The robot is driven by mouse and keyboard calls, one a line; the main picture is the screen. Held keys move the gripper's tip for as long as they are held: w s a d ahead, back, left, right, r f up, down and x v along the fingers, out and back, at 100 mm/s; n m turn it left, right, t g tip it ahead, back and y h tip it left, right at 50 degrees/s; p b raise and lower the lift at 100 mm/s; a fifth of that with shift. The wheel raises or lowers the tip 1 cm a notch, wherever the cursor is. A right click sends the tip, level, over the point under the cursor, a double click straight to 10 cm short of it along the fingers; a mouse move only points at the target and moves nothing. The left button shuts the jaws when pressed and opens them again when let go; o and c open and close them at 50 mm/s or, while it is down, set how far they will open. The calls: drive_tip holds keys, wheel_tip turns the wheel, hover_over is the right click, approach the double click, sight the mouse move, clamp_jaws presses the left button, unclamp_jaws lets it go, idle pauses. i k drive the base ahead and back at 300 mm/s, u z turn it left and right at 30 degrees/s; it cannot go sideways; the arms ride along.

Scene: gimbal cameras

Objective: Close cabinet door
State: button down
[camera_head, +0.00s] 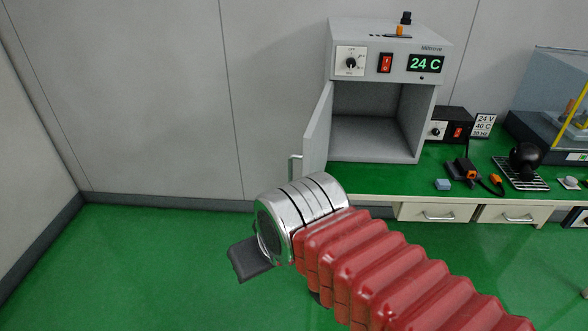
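The grey cabinet (427,100) stands on the green bench top, with a knob, a red switch and a "24 C" display on its upper front. Its cabinet door (318,130) is hinged at the left and stands wide open, with a metal handle (295,169) near its lower free edge. The inside of the cabinet looks empty. My gripper (250,260) shows as a dark piece at the end of my red-sleeved arm, in front of and below the door, apart from it in the picture. The fingertips cannot be made out separately.
To the right on the bench (375,181) are a black power unit (455,123), small orange and black parts, a wire rack with a black ball (525,157), and a clear case (556,75). Drawers (437,212) sit below. The floor at left is clear.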

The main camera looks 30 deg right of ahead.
sight(315, 138)
drive_tip(key=u, duration=0.05)
drive_tip(key=i, duration=0.95)
drive_tip(key=z, duration=0.05)
